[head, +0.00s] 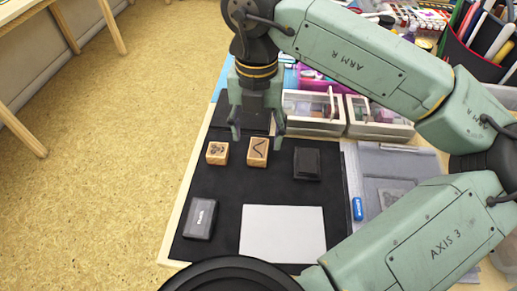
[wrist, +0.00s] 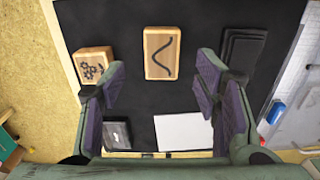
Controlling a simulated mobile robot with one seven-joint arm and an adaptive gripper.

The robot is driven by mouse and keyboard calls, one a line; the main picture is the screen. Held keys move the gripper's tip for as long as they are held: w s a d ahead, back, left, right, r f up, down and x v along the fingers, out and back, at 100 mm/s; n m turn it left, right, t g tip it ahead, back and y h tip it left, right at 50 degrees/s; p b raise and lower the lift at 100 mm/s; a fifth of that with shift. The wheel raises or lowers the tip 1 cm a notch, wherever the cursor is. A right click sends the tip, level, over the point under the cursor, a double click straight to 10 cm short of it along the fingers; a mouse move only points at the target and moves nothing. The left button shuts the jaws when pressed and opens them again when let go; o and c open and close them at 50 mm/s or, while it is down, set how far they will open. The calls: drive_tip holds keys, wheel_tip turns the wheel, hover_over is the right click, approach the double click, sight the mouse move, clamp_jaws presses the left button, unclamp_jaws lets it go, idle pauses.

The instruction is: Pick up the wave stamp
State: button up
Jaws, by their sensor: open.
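The wave stamp (head: 257,151) is a small wooden block with a dark wavy line on its top. It lies on the black mat (head: 217,236), and in the wrist view the stamp (wrist: 162,54) sits beyond and between my fingertips. My gripper (head: 257,132) is open and empty above the mat, pointing down near the stamp. In the wrist view my gripper (wrist: 160,82) has its two fingers spread wide. A second wooden stamp with a flower picture (head: 217,153) lies to the left of the wave stamp, also in the wrist view (wrist: 92,67).
A dark inkpad (head: 306,164) lies right of the wave stamp. Another dark inkpad (head: 200,218) and a white paper sheet (head: 283,233) lie nearer the front. Clear-lidded boxes (head: 313,112) stand behind. A blue eraser-like item (head: 358,208) lies at the right.

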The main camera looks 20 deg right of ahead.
sight(258, 148)
wheel_tip(258, 148, down, 4)
drive_tip(key=shift+d+f+p, duration=0.1)
drive_tip(key=shift+d+p, duration=0.05)
drive_tip(key=shift+p, duration=0.2)
drive_tip(key=shift+c, duration=0.2)
drive_tip(key=c, duration=1.2)
